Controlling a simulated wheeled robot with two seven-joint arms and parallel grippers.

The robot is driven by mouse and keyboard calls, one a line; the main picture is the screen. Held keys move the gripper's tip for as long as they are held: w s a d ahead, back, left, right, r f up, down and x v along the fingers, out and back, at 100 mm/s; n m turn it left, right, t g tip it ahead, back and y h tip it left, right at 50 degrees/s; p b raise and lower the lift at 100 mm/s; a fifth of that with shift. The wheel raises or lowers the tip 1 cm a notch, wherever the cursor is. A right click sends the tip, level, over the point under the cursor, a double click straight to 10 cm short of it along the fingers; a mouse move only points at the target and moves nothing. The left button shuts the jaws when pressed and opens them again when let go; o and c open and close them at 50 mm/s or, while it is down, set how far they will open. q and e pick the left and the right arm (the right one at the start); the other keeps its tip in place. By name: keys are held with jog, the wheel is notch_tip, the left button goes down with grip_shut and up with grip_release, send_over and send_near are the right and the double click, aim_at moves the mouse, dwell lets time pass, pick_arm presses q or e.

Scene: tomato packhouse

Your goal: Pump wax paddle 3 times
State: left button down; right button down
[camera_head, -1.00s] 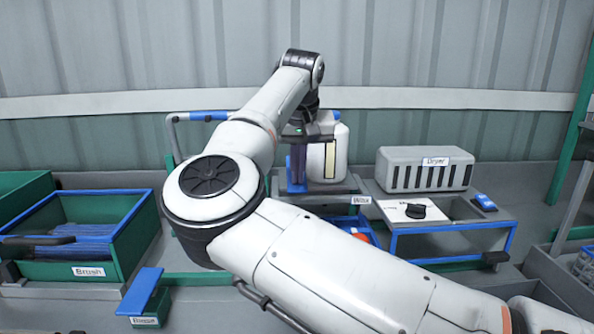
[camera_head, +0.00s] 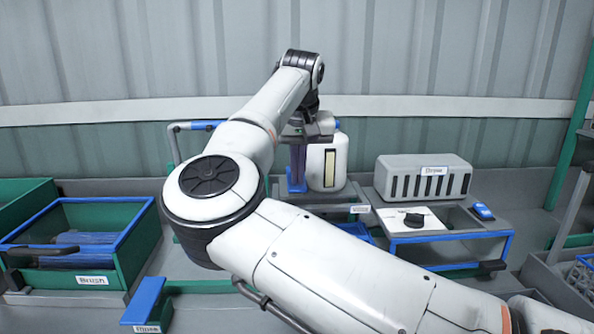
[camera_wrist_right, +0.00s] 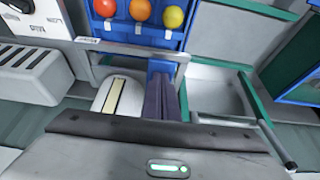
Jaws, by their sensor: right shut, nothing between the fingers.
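The wax station stands near the back wall, with a white jug (camera_head: 334,164) bearing a pale upright strip; the jug also shows in the right wrist view (camera_wrist_right: 112,97). A blue part (camera_head: 297,186), probably the wax paddle, stands left of the jug, just below my right gripper (camera_head: 298,160). The right gripper's dark fingers (camera_wrist_right: 166,98) are shut and empty, pointing down at the blue part. Blue shows behind them in the wrist view; I cannot tell whether they touch it. My right arm hides part of the station. My left gripper is out of view.
A grey slotted dryer box (camera_head: 425,178) stands right, behind a blue-edged stand (camera_head: 450,237). A green brush bin (camera_head: 137,262) stands left. A blue rack (camera_wrist_right: 140,40) holds coloured balls. A blue-gripped rail (camera_head: 208,125) rises behind my arm.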

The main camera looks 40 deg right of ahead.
aim_at(297, 187)
jog(key=shift+f, duration=0.1)
dwell(0.6)
jog(key=shift+f+b, duration=1.2)
jog(key=shift+f, duration=0.5)
jog(key=shift+r, duration=0.2)
jog(key=shift+r+p, duration=1.7)
jog(key=shift+r, duration=0.1)
jog(key=shift+f, duration=0.2)
